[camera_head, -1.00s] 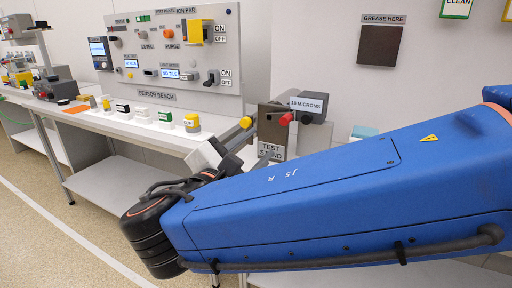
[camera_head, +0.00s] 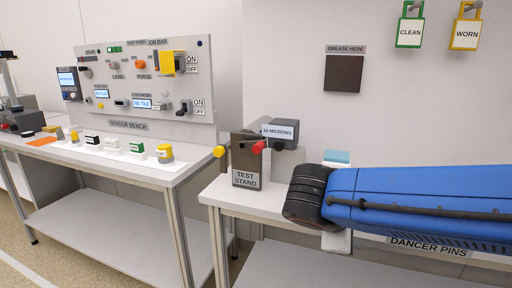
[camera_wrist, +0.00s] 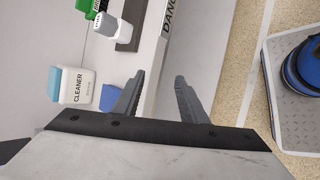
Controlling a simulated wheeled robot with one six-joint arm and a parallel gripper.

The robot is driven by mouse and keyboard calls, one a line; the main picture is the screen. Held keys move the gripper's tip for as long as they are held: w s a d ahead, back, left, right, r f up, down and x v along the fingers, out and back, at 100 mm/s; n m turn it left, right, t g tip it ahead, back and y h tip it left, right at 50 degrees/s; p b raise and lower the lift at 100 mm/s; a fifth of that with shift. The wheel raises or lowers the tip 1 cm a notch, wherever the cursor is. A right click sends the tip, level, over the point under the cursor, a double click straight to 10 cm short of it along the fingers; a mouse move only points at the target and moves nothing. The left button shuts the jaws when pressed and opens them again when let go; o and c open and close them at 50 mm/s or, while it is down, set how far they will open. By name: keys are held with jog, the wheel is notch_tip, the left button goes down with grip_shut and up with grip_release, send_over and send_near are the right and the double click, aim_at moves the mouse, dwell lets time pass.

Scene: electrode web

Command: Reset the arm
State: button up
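My blue arm (camera_head: 420,195) reaches in from the right in the head view, low over the bench by the test stand, with its black wrist joint (camera_head: 305,195) at the left end. My gripper (camera_wrist: 158,85) shows in the wrist view. Its two grey fingers are apart with nothing between them. Below and between the fingers are a bench edge and the pale floor. In the head view the fingers are hidden by the arm.
The test stand (camera_head: 245,160) with its red and yellow knobs stands just left of my wrist joint. A cleaner bottle (camera_wrist: 76,87) and a blue item (camera_wrist: 108,97) lie left of the fingers. The sensor bench (camera_head: 100,155) is farther left. CLEAN (camera_head: 410,32) and WORN (camera_head: 465,34) tags hang above.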

jog(key=s+d+f+m+g+y, duration=0.1)
jog(key=s+d+f+m+y, duration=0.5)
jog(key=s+m, duration=0.5)
jog(key=shift+s+f+m+y, duration=0.15)
jog(key=shift+f+m+y, duration=0.35)
jog(key=shift+f+m, duration=0.7)
jog(key=shift+f, duration=0.1)
dwell(0.9)
